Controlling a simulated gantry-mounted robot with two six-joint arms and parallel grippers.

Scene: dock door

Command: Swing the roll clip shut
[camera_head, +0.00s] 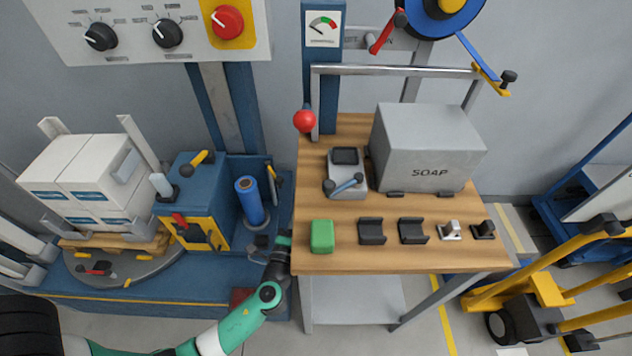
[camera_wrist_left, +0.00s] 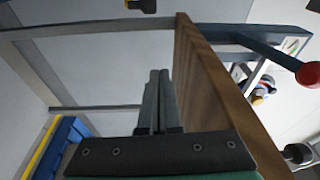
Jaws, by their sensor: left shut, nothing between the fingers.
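The blue film roll (camera_head: 249,201) stands upright in the blue carriage at the left. A small yellow piece with a dark end (camera_head: 272,174) sits beside the roll's upper right; it may be the roll clip, but I cannot tell for certain or see how far it is swung. My left gripper (camera_head: 283,240) is below and right of the roll, close to the table's left edge. In the left wrist view its fingers (camera_wrist_left: 155,75) are shut together and empty, beside the table's wooden edge. My right gripper is not in view.
The wooden table (camera_head: 400,262) holds a green block (camera_head: 321,236), a SOAP carton (camera_head: 428,150) and several small holders. A red ball (camera_head: 304,121) is at its back left corner. The yellow-framed blue box (camera_head: 190,213) and stacked cartons (camera_head: 95,178) stand left of the roll.

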